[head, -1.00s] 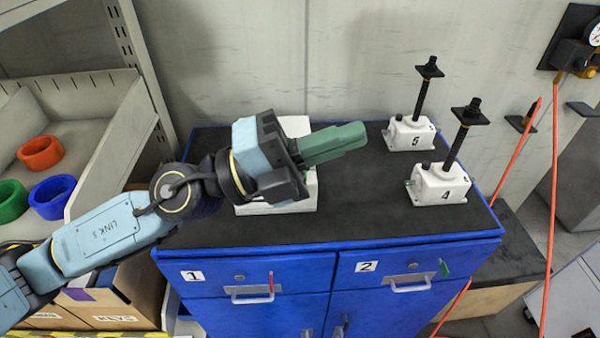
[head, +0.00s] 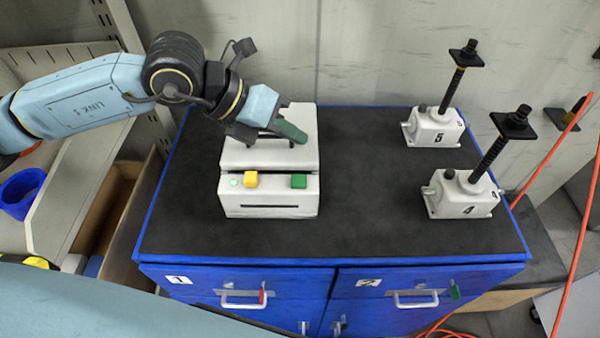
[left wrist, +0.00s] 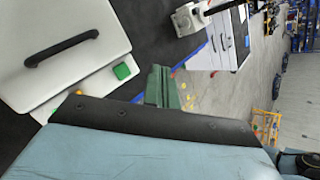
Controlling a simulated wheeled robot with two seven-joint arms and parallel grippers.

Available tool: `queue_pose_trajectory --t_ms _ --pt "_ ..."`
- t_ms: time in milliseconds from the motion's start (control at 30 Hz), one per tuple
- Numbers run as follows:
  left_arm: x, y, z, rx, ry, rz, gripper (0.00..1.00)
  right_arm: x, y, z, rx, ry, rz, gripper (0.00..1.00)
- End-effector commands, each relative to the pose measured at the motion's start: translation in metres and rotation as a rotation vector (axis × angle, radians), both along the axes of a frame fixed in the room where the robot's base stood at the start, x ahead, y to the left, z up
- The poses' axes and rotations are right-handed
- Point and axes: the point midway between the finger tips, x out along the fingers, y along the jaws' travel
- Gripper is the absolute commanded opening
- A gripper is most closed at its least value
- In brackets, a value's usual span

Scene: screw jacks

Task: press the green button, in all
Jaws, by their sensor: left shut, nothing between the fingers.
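The green button (head: 299,181) sits at the right of the front part of a white box (head: 268,203) on the cabinet's dark top. A yellow button (head: 251,179) and a small pale green light (head: 234,183) are to its left. My left gripper (head: 300,138) is shut and empty, with green fingers, above the box's lid and behind the green button, apart from it. In the left wrist view the green button (left wrist: 122,71) shows left of the fingers (left wrist: 162,86), beside the lid with its black handle (left wrist: 62,48). My right gripper is not in view.
Two white screw jacks, marked 5 (head: 434,128) and 4 (head: 461,195), stand on the right of the blue cabinet (head: 255,288). The dark top between box and jacks is clear.

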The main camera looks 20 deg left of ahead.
Motion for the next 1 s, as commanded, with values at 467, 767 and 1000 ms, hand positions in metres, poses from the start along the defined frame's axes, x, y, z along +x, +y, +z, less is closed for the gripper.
queue_pose_trajectory --t_ms 467,767,1000 --pt "0.0 0.0 -0.031 -0.001 0.002 0.0 0.0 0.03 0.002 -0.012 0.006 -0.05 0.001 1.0" --pt "0.0 0.0 -0.076 -0.003 0.0 -0.002 0.0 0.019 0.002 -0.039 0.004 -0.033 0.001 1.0" --pt "0.0 -0.001 -0.089 -0.003 -0.001 -0.002 0.0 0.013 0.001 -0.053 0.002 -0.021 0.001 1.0"
